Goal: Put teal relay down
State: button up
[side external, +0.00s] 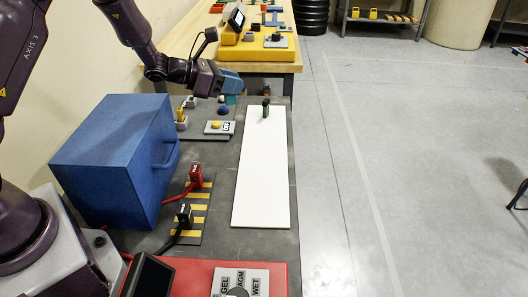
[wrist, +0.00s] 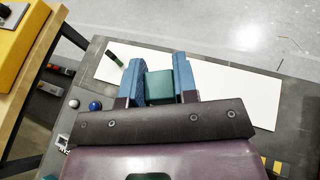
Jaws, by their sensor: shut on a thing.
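My gripper (side external: 230,84) has blue fingers and is shut on the teal relay (wrist: 159,86). In the wrist view the relay sits between the two fingers (wrist: 158,73), over the white board in the picture. In the side view only a small teal part (side external: 231,99) shows below the fingers, near the far left end of the white board (side external: 262,180). The relay's underside is hidden, and I cannot tell its exact height above the surface.
A small green and black object (side external: 265,109) stands on the board's far end. A blue dome (side external: 223,110) and a button box (side external: 219,127) lie left of the board. A large blue case (side external: 120,165) and red (side external: 195,174) and black (side external: 184,216) connectors are nearer. Most of the board is bare.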

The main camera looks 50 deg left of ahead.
notch_tip(320, 180, down, 3)
jog(key=shift+w, duration=0.1)
jog(key=w+a+f, duration=0.2)
jog(key=w+f, duration=0.3)
jog(key=w, duration=0.4)
send_over(267, 130)
jog(key=f, duration=0.2)
jog(key=s+f, duration=0.1)
jog(key=f, duration=0.1)
jog(key=shift+d+f, duration=0.1)
jog(key=shift+d, duration=0.05)
jog(key=shift+w+f, duration=0.2)
jog(key=shift+f, duration=0.05)
jog(key=shift+w+f, duration=0.15)
jog(key=shift+f, duration=0.75)
jog(key=shift+w+f, duration=0.1)
jog(key=shift+f, duration=0.75)
jog(key=shift+f, duration=0.1)
jog(key=o, duration=0.9)
jog(key=shift+o, duration=0.2)
